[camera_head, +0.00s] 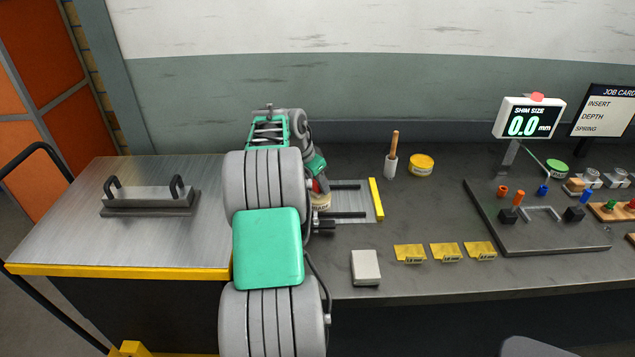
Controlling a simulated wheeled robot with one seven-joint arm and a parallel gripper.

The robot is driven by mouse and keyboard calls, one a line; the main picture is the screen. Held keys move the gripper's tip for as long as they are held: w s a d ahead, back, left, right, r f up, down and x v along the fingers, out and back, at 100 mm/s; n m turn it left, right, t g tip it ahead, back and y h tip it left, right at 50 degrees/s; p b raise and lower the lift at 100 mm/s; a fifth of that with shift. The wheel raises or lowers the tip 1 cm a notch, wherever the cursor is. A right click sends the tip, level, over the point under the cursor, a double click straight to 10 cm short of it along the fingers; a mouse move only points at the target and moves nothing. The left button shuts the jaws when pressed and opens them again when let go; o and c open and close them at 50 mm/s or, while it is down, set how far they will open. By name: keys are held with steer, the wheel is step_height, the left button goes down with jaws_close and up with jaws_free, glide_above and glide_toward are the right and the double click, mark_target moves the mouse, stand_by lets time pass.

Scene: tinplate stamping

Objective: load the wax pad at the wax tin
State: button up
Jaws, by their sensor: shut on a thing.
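My gripper (321,184) is low over the bench, beside the metal plate with two dark rails. My arm hides most of it. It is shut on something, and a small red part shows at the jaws. A round beige piece (320,203) with dark lettering shows directly below; I cannot tell whether it is held. A yellow round tin (421,165) stands at the back of the bench, its label too small to read; I cannot confirm it is the wax tin. A wooden-handled tool (394,142) stands upright in a pale holder left of it. No wax pad is clearly identifiable.
The plate (352,207) has a yellow bar (376,199) at its right end. In front are a pale block (365,267) and several yellow labelled pieces (446,252). A dark fixture board (540,235) and the shim display (529,119) stand right. A handled metal block (150,200) is left.

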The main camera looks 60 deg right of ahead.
steer(key=shift+f+b, duration=0.45)
steer(key=shift+f, duration=0.15)
stand_by(1.6)
steer(key=shift+r+p, duration=2.45)
steer(key=shift+r, duration=1.1)
